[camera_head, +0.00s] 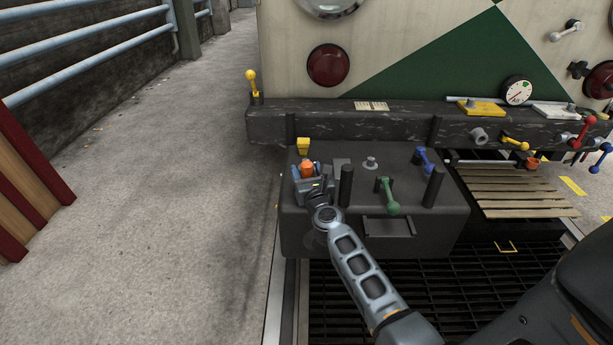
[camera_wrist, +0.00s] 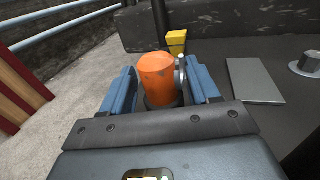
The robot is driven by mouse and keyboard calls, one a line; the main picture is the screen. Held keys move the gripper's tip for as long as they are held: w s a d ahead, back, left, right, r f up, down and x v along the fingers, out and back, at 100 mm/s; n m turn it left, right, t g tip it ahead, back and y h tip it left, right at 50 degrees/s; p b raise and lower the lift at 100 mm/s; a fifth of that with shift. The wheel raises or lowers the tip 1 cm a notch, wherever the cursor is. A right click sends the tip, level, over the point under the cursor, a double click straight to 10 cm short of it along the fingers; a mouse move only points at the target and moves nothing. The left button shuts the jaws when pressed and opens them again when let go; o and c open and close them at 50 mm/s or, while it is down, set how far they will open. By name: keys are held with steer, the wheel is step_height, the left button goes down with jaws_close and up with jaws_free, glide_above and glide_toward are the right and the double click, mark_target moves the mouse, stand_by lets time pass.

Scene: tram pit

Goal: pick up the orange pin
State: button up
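The orange pin (camera_head: 307,168) stands upright at the left end of the dark box-shaped housing (camera_head: 330,222). In the wrist view the orange pin (camera_wrist: 157,77) is a worn orange cylinder with a dark base and a small grey metal piece at its right side. My gripper (camera_head: 309,176) is at the pin. Its two blue fingers (camera_wrist: 158,90) stand on either side of the pin, with a visible gap at the left finger. The right finger is close to the grey piece; contact there is unclear. The pin's lower end is hidden by my gripper body.
A yellow block (camera_head: 303,145) sits just behind the pin. A grey plate (camera_wrist: 255,80), a bolt (camera_head: 371,162), black posts (camera_head: 346,186), a green lever (camera_head: 388,196) and a blue lever (camera_head: 424,160) are to the right. Open pavement (camera_head: 170,200) lies left.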

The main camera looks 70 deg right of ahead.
mark_target(307, 164)
steer(key=c, duration=1)
steer(key=shift+r, duration=0.1)
steer(key=shift+r+p, duration=1.45)
steer(key=shift+r, duration=0.05)
steer(key=shift+r, duration=0.2)
